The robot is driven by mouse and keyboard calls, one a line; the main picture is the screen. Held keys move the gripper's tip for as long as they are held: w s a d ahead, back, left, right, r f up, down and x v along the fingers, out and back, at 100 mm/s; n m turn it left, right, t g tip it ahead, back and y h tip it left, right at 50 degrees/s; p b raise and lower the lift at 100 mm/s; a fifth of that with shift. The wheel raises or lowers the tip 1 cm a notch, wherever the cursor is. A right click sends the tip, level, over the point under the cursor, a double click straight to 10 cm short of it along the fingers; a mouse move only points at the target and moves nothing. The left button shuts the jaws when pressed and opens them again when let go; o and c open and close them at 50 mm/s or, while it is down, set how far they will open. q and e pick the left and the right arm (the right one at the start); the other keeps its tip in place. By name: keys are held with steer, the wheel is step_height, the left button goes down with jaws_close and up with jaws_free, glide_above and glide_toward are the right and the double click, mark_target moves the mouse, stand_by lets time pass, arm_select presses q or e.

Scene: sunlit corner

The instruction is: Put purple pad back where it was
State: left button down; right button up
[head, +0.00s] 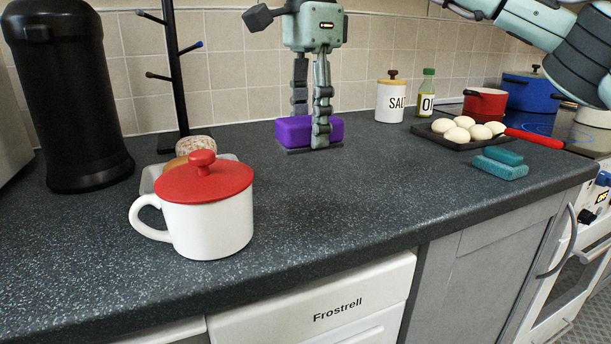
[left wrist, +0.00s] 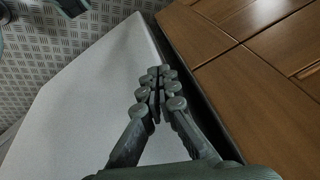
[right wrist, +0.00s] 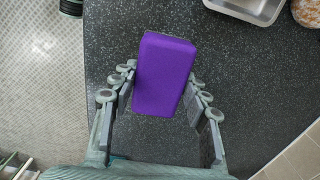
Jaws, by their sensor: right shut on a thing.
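The purple pad (head: 294,132) is a block at the back of the dark counter, near the tiled wall. My right gripper (head: 311,145) reaches down from above with a finger on either side of it. In the right wrist view the purple pad (right wrist: 163,75) lies between the two fingers of my right gripper (right wrist: 161,92), which is shut on it. A finger hides part of the pad in the head view. Whether its underside touches the counter is hard to tell. My left gripper (left wrist: 157,80) is shut and empty, seen only in the left wrist view, over a plain pale surface.
Two teal pads (head: 499,164) lie stacked at right, in front of an egg tray (head: 452,140). A salt jar (head: 391,100) and oil bottle (head: 426,97) stand behind. A red-lidded white mug (head: 213,222) stands front left, near a mug tree (head: 176,75). The middle counter is clear.

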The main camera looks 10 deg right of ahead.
mark_target(310, 194)
step_height(310, 194, down, 3)
steer(key=shift+s+f, duration=0.1)
steer(key=shift+s, duration=0.05)
arm_select(q)
steer(key=shift+s+r, duration=0.1)
steer(key=shift+r, duration=0.4)
arm_select(e)
steer(key=shift+f, duration=2.25)
steer(key=shift+f, duration=0.15)
steer(key=o, duration=1.1)
arm_select(q)
steer(key=shift+s+r, duration=0.1)
steer(key=shift+s, duration=0.05)
